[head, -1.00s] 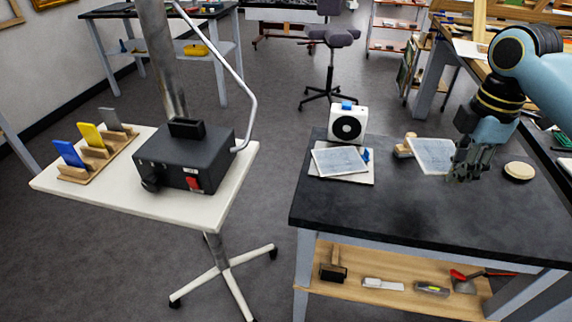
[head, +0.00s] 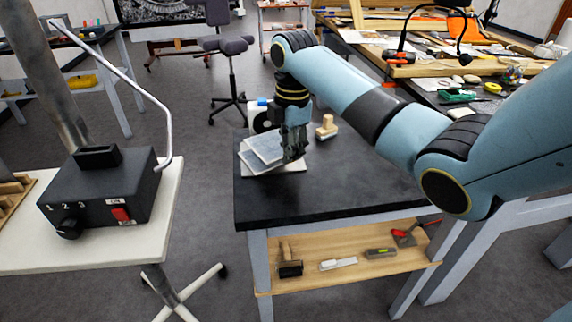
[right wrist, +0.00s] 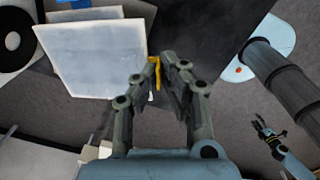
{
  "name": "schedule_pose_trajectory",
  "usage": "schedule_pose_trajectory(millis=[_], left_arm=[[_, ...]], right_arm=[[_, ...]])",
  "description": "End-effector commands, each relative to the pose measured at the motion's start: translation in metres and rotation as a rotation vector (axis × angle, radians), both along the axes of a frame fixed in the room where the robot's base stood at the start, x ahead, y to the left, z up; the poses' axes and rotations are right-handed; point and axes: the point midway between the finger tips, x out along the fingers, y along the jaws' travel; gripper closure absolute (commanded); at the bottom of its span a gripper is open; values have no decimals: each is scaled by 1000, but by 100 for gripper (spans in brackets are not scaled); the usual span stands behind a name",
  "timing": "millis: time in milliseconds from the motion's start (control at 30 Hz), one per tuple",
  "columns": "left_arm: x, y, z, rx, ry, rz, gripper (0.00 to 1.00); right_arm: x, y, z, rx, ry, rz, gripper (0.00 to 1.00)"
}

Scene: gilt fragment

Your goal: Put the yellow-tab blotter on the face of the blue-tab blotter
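My right gripper (head: 293,158) is shut on the yellow tab (right wrist: 156,72) of a pale square blotter. This yellow-tab blotter (head: 266,146) is held over the blue-tab blotter (head: 250,163) and partly covers it. The right wrist view shows the yellow-tab blotter (right wrist: 95,55) large, left of the fingers. Behind it the edge of the blue-tab blotter (right wrist: 85,14) shows, with its blue tab (right wrist: 75,3) at the top. I cannot tell whether the two blotters touch. My left gripper (right wrist: 270,134) shows small and empty at the lower right of the right wrist view, its fingers apart.
The blue-tab blotter lies on a white board (head: 290,167) on the dark bench (head: 330,190). A white box with a black disc (head: 260,115) stands behind it. A wooden-handled block (head: 326,128) sits behind the gripper. The bench front is clear. A black switch box (head: 100,190) stands left.

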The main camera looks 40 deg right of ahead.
Motion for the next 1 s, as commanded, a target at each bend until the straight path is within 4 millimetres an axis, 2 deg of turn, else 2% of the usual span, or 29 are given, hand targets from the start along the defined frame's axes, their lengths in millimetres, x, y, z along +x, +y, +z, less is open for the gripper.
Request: schedule_pose_trajectory(millis=[133, 367, 600, 800, 1000], left_arm=[[0, 0, 0, 0, 0, 0, 52], [0, -2, 1, -2, 0, 1, 52], [0, -5, 0, -6, 0, 1, 52], [0, -5, 0, -6, 1, 1, 52], [-1, -5, 0, -6, 1, 1, 52]], right_arm=[[5, 6, -9, 0, 2, 0, 100], [4, 5, -41, -2, 2, 1, 100], [5, 5, -44, -2, -1, 1, 100], [5, 5, -44, -2, -1, 1, 72], [5, 5, -44, -1, 0, 1, 71]])
